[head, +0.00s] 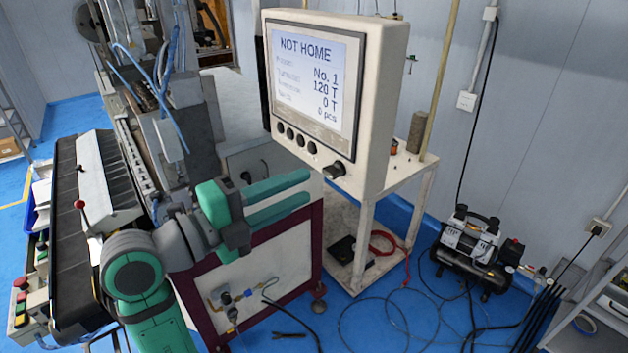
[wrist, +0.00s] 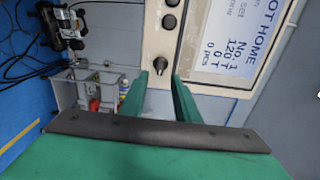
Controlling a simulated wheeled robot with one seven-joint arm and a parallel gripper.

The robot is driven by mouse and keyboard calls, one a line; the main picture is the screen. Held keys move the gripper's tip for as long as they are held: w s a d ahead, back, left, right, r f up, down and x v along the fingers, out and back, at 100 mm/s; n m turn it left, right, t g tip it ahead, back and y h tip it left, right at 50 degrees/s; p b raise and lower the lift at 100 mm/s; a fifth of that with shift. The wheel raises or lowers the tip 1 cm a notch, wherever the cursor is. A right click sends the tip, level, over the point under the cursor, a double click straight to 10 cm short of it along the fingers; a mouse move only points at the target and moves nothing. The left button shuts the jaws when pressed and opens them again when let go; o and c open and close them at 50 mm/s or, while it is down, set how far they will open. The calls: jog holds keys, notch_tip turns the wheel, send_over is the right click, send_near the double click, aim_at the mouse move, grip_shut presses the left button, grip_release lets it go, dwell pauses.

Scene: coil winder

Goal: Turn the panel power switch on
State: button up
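The panel (head: 377,95) is a cream box with a lit screen reading "NOT HOME", "No. 1", "120 T", "0 T" and "0 pcs". Its power switch (head: 334,171) is a black rotary knob at the lower right of the panel face. My gripper (head: 308,186) is open and empty, its two green fingers pointing at the knob from the left and slightly below. In the wrist view the switch (wrist: 160,64) appears between and just beyond the fingertips (wrist: 159,78), with no clear contact. I cannot tell the knob's exact setting.
Several round black buttons (head: 296,137) line the panel below the screen. The winding machine (head: 115,170) is at left, close to my arm. A cream stand (head: 352,245) is under the panel. An air compressor (head: 470,245) and loose cables lie on the blue floor at right.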

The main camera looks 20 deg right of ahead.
jog(key=shift+v, duration=2.1)
jog(key=w+a+f+n+t+y, duration=0.15)
jog(key=f+n+t+y, duration=0.3)
jog(key=f+n, duration=0.7)
jog(key=w+f+n+t+y, duration=0.3)
jog(key=f+n+t, duration=0.3)
jog(key=f+n, duration=0.55)
jog(key=s+a+f+n+y, duration=0.25)
jog(key=s+f, duration=0.25)
jog(key=f, duration=0.3)
jog(key=s+a+f+n+y, duration=0.1)
jog(key=s+f+n+y, duration=0.35)
jog(key=f, duration=0.35)
jog(key=s+a+f+n+y, duration=0.1)
jog(key=s, duration=1.2)
jog(key=s+f+n+g+y, duration=0.1)
jog(key=s, duration=1.2)
jog(key=shift+s+a, duration=0.2)
jog(key=shift+a, duration=0.2)
